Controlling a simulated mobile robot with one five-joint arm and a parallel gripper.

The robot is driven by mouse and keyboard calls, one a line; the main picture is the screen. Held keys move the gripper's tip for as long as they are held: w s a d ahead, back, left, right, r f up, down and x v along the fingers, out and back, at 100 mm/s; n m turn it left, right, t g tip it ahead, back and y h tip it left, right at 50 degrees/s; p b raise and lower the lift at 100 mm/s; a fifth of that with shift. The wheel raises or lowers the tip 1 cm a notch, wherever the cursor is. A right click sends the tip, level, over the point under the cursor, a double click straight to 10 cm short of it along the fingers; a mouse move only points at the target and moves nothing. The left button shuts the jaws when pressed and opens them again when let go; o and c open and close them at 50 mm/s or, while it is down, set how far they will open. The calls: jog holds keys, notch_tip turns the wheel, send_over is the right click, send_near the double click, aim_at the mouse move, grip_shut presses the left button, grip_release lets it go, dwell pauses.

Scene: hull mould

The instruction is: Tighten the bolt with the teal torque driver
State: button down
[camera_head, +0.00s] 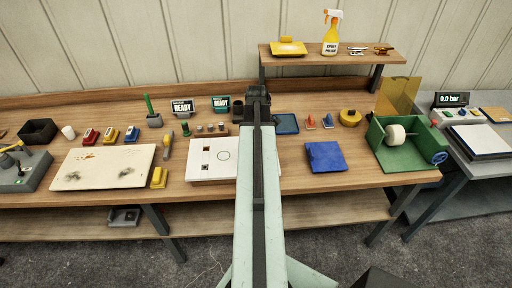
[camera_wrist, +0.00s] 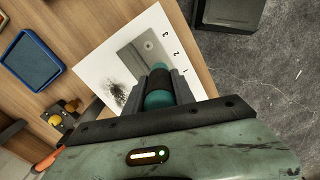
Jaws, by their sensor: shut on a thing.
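My gripper (camera_wrist: 164,80) is shut on the teal torque driver (camera_wrist: 158,99) in the wrist view. The driver shows a teal body with a dark band between the two fingers; its tip is hidden. Beyond it lies a white sheet (camera_wrist: 98,70) marked 1, 2 and 3, with a grey plate (camera_wrist: 140,50) on it. A small round pale spot (camera_wrist: 149,45) on the plate may be the bolt, but it is too small to tell. In the head view my gripper (camera_head: 257,92) is at the far end of my arm, and the driver cannot be made out there.
A blue-rimmed tray (camera_wrist: 32,60) and a part with yellow knobs (camera_wrist: 62,113) lie left in the wrist view. In the head view, a white panel (camera_head: 213,170), a blue pad (camera_head: 325,157) and a green box (camera_head: 405,150) stand on the bench. A shelf (camera_head: 330,58) is behind.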

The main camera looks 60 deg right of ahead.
jog(key=shift+a+f+b, duration=0.1)
jog(key=shift+f+b, duration=0.45)
jog(key=shift+b, duration=0.05)
dwell(2.6)
jog(key=shift+r, duration=0.1)
notch_tip(320, 180, up, 6)
jog(key=p, duration=0.6)
